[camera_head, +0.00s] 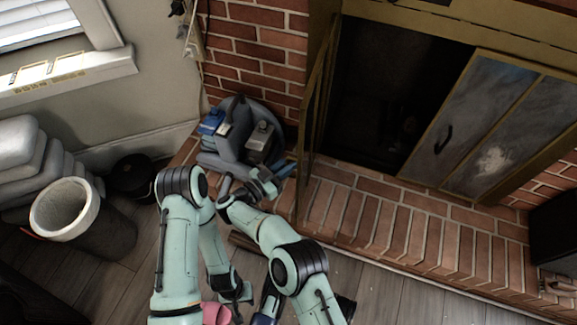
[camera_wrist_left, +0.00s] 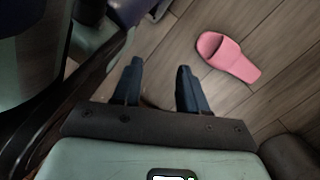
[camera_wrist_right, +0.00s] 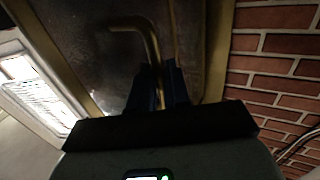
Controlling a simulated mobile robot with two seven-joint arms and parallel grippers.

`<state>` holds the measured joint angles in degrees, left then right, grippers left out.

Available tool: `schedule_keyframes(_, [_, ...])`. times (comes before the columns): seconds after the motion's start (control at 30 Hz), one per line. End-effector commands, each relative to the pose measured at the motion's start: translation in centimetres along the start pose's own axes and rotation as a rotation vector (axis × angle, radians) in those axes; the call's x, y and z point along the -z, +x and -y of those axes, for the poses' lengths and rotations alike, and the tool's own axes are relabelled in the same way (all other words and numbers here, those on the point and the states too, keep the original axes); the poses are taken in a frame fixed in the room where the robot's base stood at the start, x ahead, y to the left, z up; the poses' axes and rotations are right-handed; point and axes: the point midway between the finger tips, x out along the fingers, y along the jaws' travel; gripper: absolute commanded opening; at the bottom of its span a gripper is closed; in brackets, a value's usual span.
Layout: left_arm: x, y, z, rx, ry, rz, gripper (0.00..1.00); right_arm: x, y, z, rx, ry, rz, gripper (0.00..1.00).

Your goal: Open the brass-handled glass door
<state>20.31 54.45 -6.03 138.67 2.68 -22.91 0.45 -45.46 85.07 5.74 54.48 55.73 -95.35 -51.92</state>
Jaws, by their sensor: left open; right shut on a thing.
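A glass door with a brass frame (camera_head: 317,105) stands swung out at the left side of the dark firebox opening, seen nearly edge-on. In the right wrist view its dark, smudged glass (camera_wrist_right: 105,60) fills much of the picture, with a bent brass handle (camera_wrist_right: 150,38) on it. My right gripper (camera_wrist_right: 158,72) is shut on the handle's lower end. In the head view the right gripper (camera_head: 276,180) is beside the door's outer edge; the grip itself is too small to make out. My left gripper (camera_head: 236,292) is open and empty, low over the floor; its fingers (camera_wrist_left: 159,70) show apart.
Another glass door panel (camera_head: 460,125) covers the opening's right part. A raised brick hearth (camera_head: 390,225) runs in front. A blue-grey tool set (camera_head: 240,135) stands left of the open door. A pink slipper (camera_wrist_left: 230,60) lies on the wood floor. A white-rimmed pot (camera_head: 65,208) stands left.

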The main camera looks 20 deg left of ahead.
Motion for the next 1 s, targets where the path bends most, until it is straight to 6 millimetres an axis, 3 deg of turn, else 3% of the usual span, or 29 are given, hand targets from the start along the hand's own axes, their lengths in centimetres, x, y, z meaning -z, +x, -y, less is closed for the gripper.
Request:
schedule_keyframes(0.03, [0.0,0.0,0.0,0.000,0.000,0.001,0.43,0.5,0.9,-0.2,-0.008,0.004,-0.013,0.00])
schedule_keyframes(0.27, [0.0,0.0,0.0,0.000,0.000,0.000,0.43,0.6,1.0,-0.2,-0.008,0.005,-0.014,0.00])
schedule_keyframes(0.3, [0.0,0.0,0.0,0.000,0.000,0.000,0.43,0.6,1.0,-0.2,-0.007,0.005,-0.014,0.20])
schedule_keyframes(0.33, [0.0,0.0,0.0,0.000,0.000,0.000,0.43,0.6,1.0,-0.2,-0.007,0.005,-0.013,0.29])
schedule_keyframes(0.77, [0.1,-0.1,-0.1,-0.001,0.002,-0.002,0.43,0.3,0.4,-0.1,-0.004,0.003,-0.006,0.30])
schedule_keyframes(1.0, [1.8,-1.8,-1.7,-0.033,0.025,-0.078,0.43,2.6,0.3,-0.1,-0.003,0.004,-0.006,0.30])
